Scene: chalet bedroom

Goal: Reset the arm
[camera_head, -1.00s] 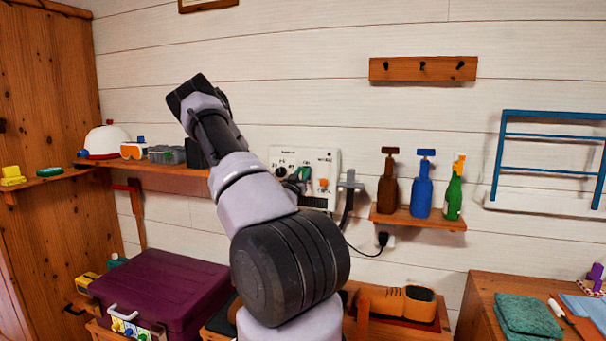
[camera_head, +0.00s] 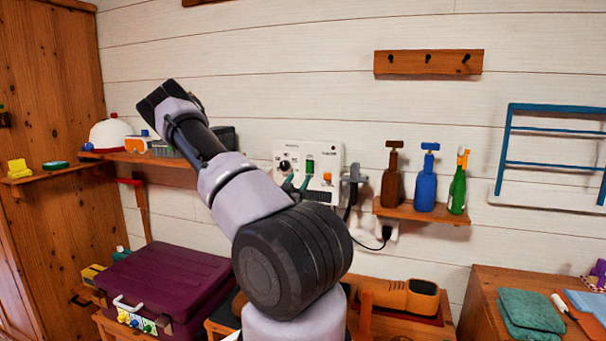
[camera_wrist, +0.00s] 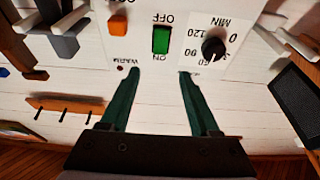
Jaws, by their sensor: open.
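My gripper (camera_wrist: 158,75) is open and empty in the wrist view, its two dark green fingers apart. The fingertips point at a white control panel (camera_wrist: 190,18) on the wall, which appears upside down there. The panel has a green switch (camera_wrist: 161,40) marked OFF and ON, an orange button (camera_wrist: 118,24) and a black dial (camera_wrist: 213,47) with minute marks. I cannot tell whether the fingertips touch the panel. In the head view, the panel (camera_head: 331,165) is partly hidden by my raised arm.
Three bottles (camera_head: 424,192) stand on a small shelf right of the panel. A plug and black cable hang beside it. A purple case (camera_head: 170,280) is at lower left. A shelf (camera_head: 140,158) holding a white domed thing is at left. A blue rack (camera_head: 550,155) hangs at right.

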